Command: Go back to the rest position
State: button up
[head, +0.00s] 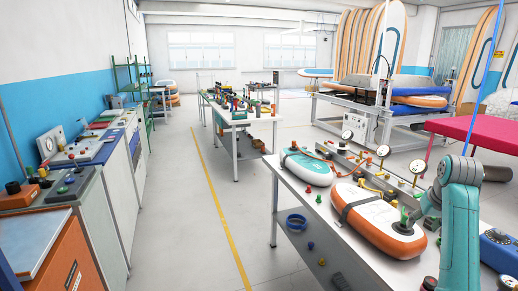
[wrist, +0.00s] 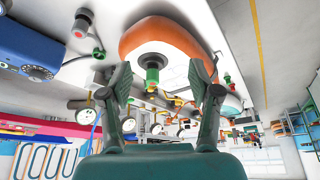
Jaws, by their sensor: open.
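My gripper (wrist: 164,85) is open in the wrist view, with a finger on each side of a green fitting and clear gaps between. It also shows in the head view (head: 415,216), at the near right end of an orange-and-white inflatable board. The green fitting (wrist: 152,68) stands at the dark round valve on the orange board (wrist: 180,45), apart from both fingers. That board (head: 375,215) lies on a white bench with a dark strap across it. My teal arm hides part of the bench's right side.
A teal-and-white board (head: 308,169) lies farther back on the bench (head: 290,188). Gauges (head: 383,151) and hoses stand behind the boards. A blue box (head: 500,247) stands right of my arm. The floor aisle (head: 195,220) at left is clear.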

jog(key=s+a+f+t, duration=0.1)
jog(key=s+a+f, duration=0.15)
jog(key=f, duration=0.55)
jog(key=s+a+f, duration=0.1)
jog(key=a+f, duration=0.2)
jog(key=f, duration=0.4)
jog(key=s+a+f+t, duration=0.1)
jog(key=s+a+f, duration=0.15)
jog(key=f, duration=0.55)
jog(key=s+a+f+n+t, duration=0.1)
jog(key=s+a+f+t, duration=0.2)
jog(key=s+a+f, duration=0.95)
jog(key=s+a+n+t, duration=0.1)
jog(key=s+a, duration=0.2)
jog(key=s, duration=0.9)
jog(key=s+a+t, duration=0.2)
jog(key=s+a, duration=0.1)
jog(key=s, duration=0.8)
jog(key=s+a+r+n+t+y, duration=0.1)
jog(key=s+a+r+t, duration=0.1)
jog(key=s+r, duration=1.5)
jog(key=shift+a+t, duration=0.3)
jog(key=shift+a, duration=0.05)
